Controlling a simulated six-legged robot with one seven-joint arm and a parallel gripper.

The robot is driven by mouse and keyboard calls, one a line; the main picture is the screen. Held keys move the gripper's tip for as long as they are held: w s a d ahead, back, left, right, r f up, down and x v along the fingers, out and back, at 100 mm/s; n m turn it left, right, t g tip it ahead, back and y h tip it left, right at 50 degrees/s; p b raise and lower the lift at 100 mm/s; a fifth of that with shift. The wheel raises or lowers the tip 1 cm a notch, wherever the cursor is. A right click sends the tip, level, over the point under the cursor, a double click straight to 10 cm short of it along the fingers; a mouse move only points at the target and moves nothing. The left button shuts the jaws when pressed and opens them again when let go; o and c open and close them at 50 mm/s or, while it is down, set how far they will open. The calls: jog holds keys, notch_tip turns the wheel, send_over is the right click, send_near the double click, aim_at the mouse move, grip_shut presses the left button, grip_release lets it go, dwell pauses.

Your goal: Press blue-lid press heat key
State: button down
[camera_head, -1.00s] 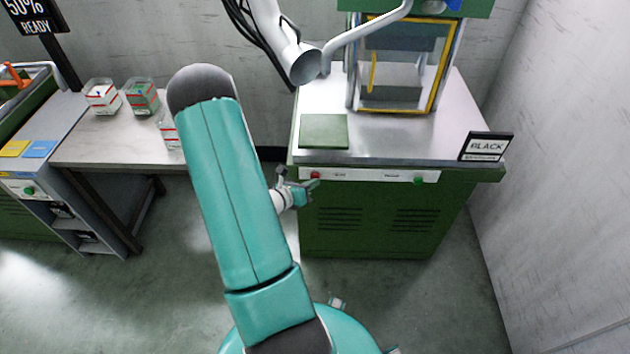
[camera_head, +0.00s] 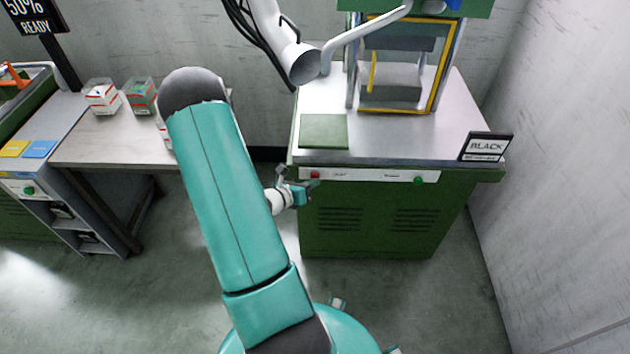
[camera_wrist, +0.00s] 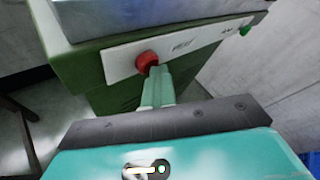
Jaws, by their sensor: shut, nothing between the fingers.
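The press (camera_head: 437,70) has a yellow-edged frame and a bit of blue (camera_head: 455,4) at its cropped top. It stands on a green cabinet with a pale key strip (camera_head: 365,175). The strip has a red key (camera_head: 314,174) at left and a green key (camera_head: 418,181) at right, with labels too small to read. My gripper (camera_head: 315,185) is shut and empty, just in front of the red key. In the wrist view, the shut fingertips (camera_wrist: 158,70) lie just below and right of the red key (camera_wrist: 147,61); contact cannot be told. The green key (camera_wrist: 245,31) is farther right.
A green pad (camera_head: 324,131) lies on the metal top (camera_head: 390,140), and a BLACK sign (camera_head: 486,147) stands at its right corner. A side table (camera_head: 110,150) with clear boxes (camera_head: 103,96) is at left. A grey arm (camera_head: 290,45) hangs above. Floor is open before the cabinet.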

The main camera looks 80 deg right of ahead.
jog(key=shift+w+d+r, duration=0.25)
jog(key=s+a, duration=0.1)
jog(key=a, duration=0.5)
jog(key=shift+s+f, duration=0.15)
jog(key=shift+s, duration=0.1)
jog(key=shift+a, duration=0.1)
jog(key=w+a+r+m+t+y, duration=0.1)
jog(key=w+a+r+m+y, duration=0.1)
jog(key=w+a+r+m, duration=0.6)
jog(key=w+a+r+m+t+y, duration=0.1)
jog(key=w+a+r+m+y, duration=0.1)
jog(key=w+a+r+m, duration=0.5)
jog(key=w+a+r+t+y, duration=0.1)
jog(key=a+r+t+y, duration=0.1)
jog(key=a+r, duration=0.4)
jog(key=w+a+r+m+t+y, duration=0.1)
jog(key=a+r+t+y, duration=0.2)
jog(key=a, duration=0.9)
jog(key=w+a+r+m+t+y, duration=0.1)
jog(key=a+r+t+y, duration=0.2)
jog(key=a+r+t, duration=0.3)
jog(key=a+r, duration=0.2)
jog(key=a, duration=0.2)
jog(key=shift+r, duration=0.35)
jog(key=shift+s, duration=0.1)
